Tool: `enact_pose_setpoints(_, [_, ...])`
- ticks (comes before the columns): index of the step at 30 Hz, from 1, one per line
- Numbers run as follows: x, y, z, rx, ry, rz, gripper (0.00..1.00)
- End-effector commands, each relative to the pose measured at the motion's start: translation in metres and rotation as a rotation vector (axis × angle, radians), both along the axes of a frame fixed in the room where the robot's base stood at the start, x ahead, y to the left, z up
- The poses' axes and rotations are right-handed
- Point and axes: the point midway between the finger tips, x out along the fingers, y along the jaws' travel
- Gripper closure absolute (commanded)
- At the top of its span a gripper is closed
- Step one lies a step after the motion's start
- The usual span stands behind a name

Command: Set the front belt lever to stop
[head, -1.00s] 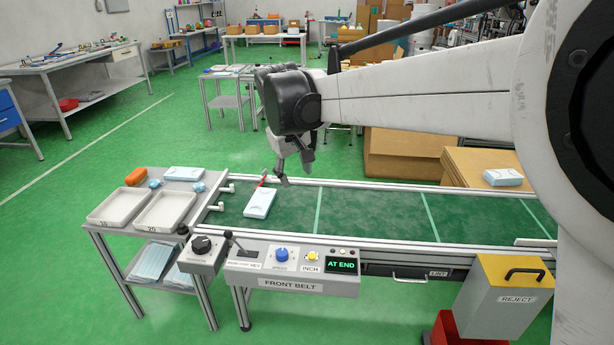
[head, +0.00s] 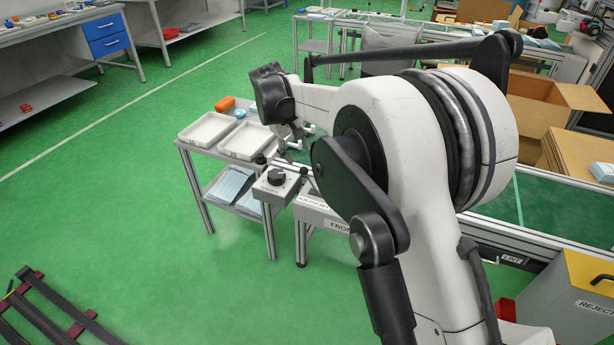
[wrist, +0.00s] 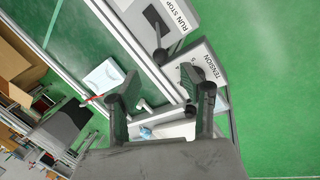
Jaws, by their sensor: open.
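The front belt panel shows in the wrist view with a RUN STOP label (wrist: 176,20). Its dark lever (wrist: 160,55) leans toward the RUN end. In the head view, the lever (head: 305,172) is small and the panel (head: 320,208) is partly hidden by my arm. My gripper (wrist: 162,86) is open and empty, its fingers spread above the belt's end, with the lever beyond the fingertips. In the head view, my gripper (head: 287,142) is left of and behind the lever, partly blurred against the trays.
A TENSION box (wrist: 205,62) stands beside the panel, close to one finger in the picture. A pale blue packet (wrist: 103,75) lies on the green belt. Two white trays (head: 246,141) stand at the belt's left end.

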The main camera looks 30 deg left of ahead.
Motion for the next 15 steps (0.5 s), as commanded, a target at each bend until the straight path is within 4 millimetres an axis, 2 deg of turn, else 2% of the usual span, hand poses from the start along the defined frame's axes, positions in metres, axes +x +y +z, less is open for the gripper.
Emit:
enact_pose_setpoints(6, [0.012,-0.005,-0.042,0.0,0.0,-0.001,0.58])
enact_pose_setpoints(15, [0.026,-0.01,-0.091,0.001,-0.001,-0.002,0.58])
